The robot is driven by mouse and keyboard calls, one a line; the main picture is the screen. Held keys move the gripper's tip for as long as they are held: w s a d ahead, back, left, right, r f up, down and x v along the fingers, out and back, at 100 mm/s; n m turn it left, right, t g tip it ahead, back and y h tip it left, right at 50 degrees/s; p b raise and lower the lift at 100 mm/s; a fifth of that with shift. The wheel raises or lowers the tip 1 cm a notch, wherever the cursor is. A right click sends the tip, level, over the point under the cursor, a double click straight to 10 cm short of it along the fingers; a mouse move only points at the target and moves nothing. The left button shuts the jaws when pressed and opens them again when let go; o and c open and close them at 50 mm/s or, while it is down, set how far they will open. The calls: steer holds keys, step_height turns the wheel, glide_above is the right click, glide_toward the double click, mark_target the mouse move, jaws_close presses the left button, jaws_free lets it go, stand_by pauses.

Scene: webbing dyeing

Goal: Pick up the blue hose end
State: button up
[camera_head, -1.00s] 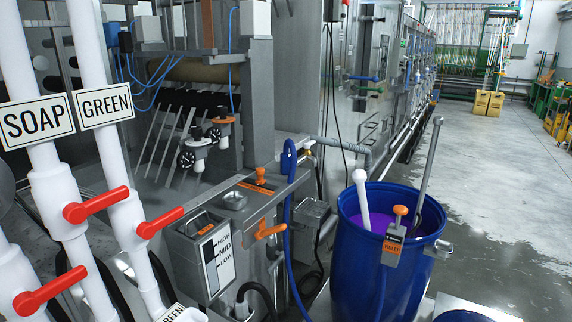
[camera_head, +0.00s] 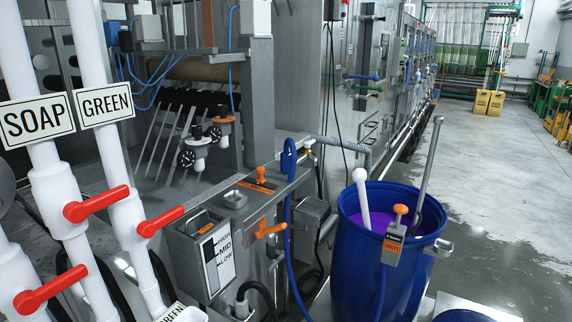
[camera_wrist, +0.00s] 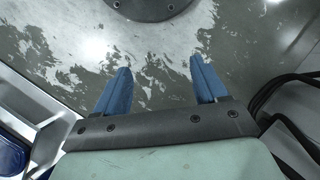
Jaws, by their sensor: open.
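The blue hose (camera_head: 288,215) hangs over the edge of the metal machine in the head view. My gripper (camera_wrist: 161,88) shows only in the wrist view. Its two blue fingers are spread apart with nothing between them, above a wet grey surface. The hose end is not recognisable in the wrist view, so I cannot tell how far the gripper is from it.
White pipes with red valves (camera_head: 97,204) stand at left. Black cables (camera_wrist: 285,125) lie right in the wrist view. Open floor (camera_head: 490,190) lies right.

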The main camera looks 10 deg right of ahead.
steer(key=w+d+r+t, duration=0.1)
steer(key=w+r, duration=0.4)
steer(key=w, duration=0.4)
steer(key=w+d+r+t, duration=0.1)
steer(key=w+r, duration=0.3)
steer(key=w, duration=0.4)
steer(key=m+t+h, duration=0.2)
steer(key=m+t, duration=0.1)
steer(key=t, duration=0.4)
glide_toward(286, 153)
steer(key=x, duration=1.2)
steer(key=shift+a+f, duration=0.1)
steer(key=shift+f, duration=0.2)
steer(key=shift+c, duration=0.2)
